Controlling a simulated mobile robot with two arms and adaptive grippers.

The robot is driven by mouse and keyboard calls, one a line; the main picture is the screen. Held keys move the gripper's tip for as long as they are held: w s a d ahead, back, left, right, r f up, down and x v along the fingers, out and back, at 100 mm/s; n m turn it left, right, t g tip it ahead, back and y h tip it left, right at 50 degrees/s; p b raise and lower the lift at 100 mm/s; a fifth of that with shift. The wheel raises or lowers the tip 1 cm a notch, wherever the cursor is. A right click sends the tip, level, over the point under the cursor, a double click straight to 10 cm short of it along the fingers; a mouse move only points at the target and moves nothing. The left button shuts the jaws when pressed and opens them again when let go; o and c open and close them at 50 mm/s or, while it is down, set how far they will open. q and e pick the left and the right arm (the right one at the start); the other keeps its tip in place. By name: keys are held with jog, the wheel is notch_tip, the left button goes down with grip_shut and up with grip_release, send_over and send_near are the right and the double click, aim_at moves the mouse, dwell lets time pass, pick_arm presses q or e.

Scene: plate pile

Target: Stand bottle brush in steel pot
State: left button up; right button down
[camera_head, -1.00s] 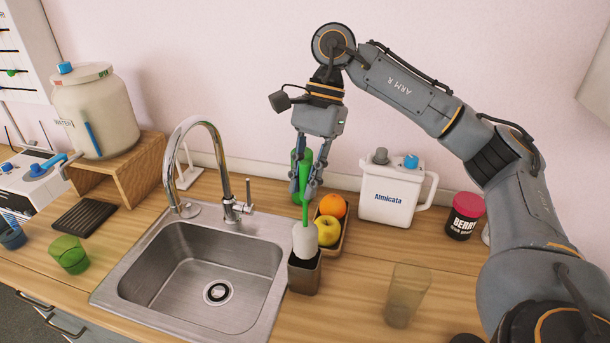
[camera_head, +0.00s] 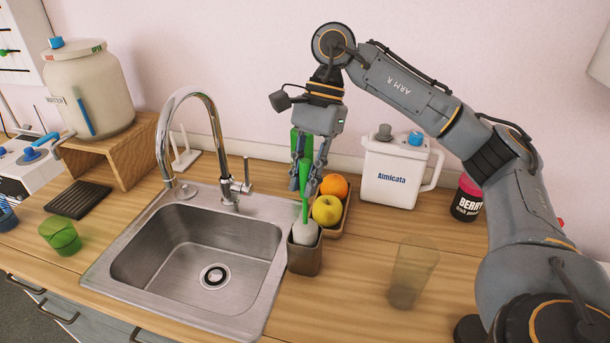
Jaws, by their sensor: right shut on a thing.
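The bottle brush (camera_head: 304,236) has a green handle and a white head. My right gripper (camera_head: 304,186) is shut on its green handle and holds it head down, roughly upright. The steel pot (camera_head: 305,260) is a small dark square-sided container on the counter just right of the sink. The brush head is in the pot's mouth, with its lower part hidden inside. I cannot tell whether it touches the bottom. My left gripper is not in view.
The sink (camera_head: 150,258) with its tall faucet (camera_head: 216,130) lies left of the pot. A tray with an orange (camera_head: 334,186) and a yellow apple (camera_head: 327,210) stands close behind it. A translucent cup (camera_head: 413,272) stands to the right. The counter between is clear.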

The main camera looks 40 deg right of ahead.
jog(key=c, duration=1.2)
grip_release()
jog(key=shift+r, duration=0.15)
jog(key=v, duration=1.1)
jog(key=shift+d+r, duration=0.2)
jog(key=shift+r, duration=0.2)
